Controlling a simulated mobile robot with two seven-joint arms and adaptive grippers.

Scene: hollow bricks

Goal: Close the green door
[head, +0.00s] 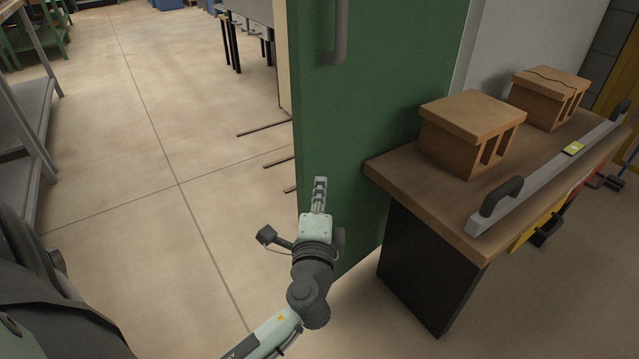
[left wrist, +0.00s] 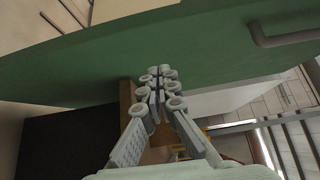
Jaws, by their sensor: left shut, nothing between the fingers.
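The green door (head: 385,95) stands in the middle of the head view, with its free edge toward the left and open floor beyond that edge. A grey bar handle (head: 341,32) is on its upper part. My left gripper (head: 320,183) is shut and empty, in front of the lower part of the door near its free edge. In the left wrist view the shut fingers (left wrist: 158,80) point at the green door (left wrist: 200,50), and the handle (left wrist: 283,38) shows at the upper right. I cannot tell whether the fingertips touch the door. My right gripper is not in view.
A wooden table (head: 385,172) stands right of the door, close to its face. It bears two hollow bricks, a near one (head: 468,135) and a far one (head: 548,98), and a long level (head: 545,175). Grey shelving (head: 30,125) stands at the left. The floor between is clear.

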